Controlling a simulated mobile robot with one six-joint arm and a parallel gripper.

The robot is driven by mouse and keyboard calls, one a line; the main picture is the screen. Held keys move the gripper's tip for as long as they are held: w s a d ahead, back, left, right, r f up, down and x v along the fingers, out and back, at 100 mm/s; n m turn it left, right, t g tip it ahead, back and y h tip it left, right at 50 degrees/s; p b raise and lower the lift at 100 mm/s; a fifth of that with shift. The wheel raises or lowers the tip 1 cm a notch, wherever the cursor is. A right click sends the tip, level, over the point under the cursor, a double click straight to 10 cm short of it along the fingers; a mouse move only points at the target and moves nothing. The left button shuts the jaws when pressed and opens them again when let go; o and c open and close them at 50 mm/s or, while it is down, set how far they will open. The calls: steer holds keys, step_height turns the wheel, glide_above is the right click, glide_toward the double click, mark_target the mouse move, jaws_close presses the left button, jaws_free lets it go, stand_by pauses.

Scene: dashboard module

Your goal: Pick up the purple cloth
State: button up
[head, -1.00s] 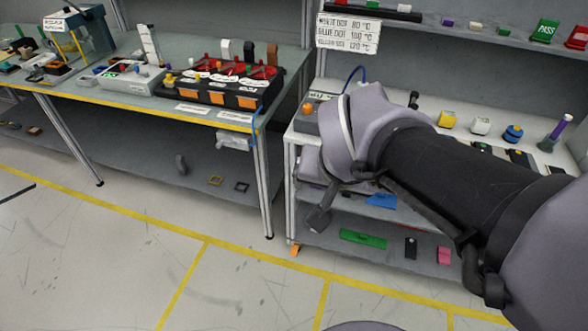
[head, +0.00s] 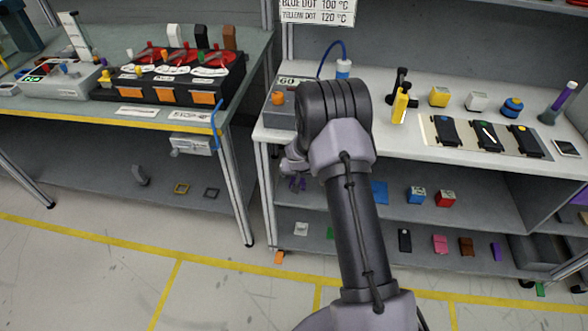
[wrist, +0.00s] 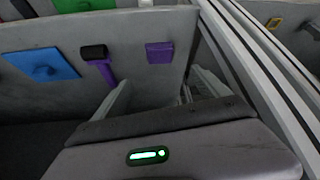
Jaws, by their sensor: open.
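The purple cloth (wrist: 160,52) is a small flat square with a raised bit in its middle, lying on a grey shelf in the wrist view. My gripper (wrist: 155,88) is open and empty, its two pale fingers spread apart with the cloth beyond them. In the head view my gripper (head: 294,163) is at the left end of the rack's middle shelf, partly hidden by my arm. Something purple (head: 297,184) shows just below it there, too small to tell which thing.
A purple-handled tool with a black head (wrist: 96,54) lies left of the cloth, and a blue cloth (wrist: 42,66) further left. A pale rack post (wrist: 255,62) runs close on the right. The rack's worktop (head: 400,150) is above the shelf.

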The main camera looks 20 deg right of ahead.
steer(key=x, duration=0.6)
steer(key=shift+s+a+f, duration=0.1)
steer(key=shift+s+a, duration=0.05)
steer(key=shift+s, duration=0.15)
steer(key=shift+p+x, duration=1.65)
steer(key=shift+x, duration=1.15)
steer(key=shift+s+a+f, duration=0.1)
steer(key=shift+s, duration=0.05)
steer(key=shift+c, duration=0.3)
steer(key=c, duration=1.4)
